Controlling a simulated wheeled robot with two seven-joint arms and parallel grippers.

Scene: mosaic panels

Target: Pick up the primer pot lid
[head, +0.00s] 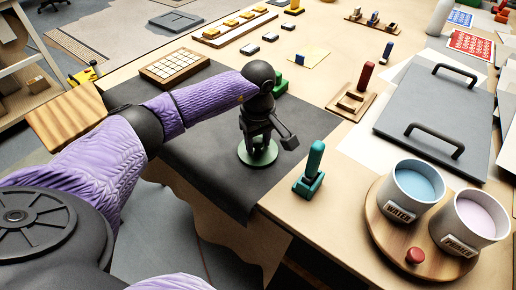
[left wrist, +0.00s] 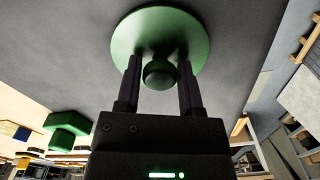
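The lid, a green disc with a round knob, lies on the dark mat (head: 200,165). Its rim (head: 243,157) shows under my left gripper (head: 258,148) in the head view. In the left wrist view the green disc (left wrist: 190,30) and its knob (left wrist: 160,74) show fully. The two fingers of my left gripper (left wrist: 159,68) stand on either side of the knob, with a narrow gap on each side; the gripper looks open. The primer pot (head: 460,232), labelled PRIMER, stands uncovered with pale pink contents at the right. My right gripper is not in view.
The water pot (head: 391,200) stands beside the primer pot on a round wooden board (head: 376,226), with a small red knob (head: 415,256). A grey panel with two handles (head: 420,97) lies behind the pots.

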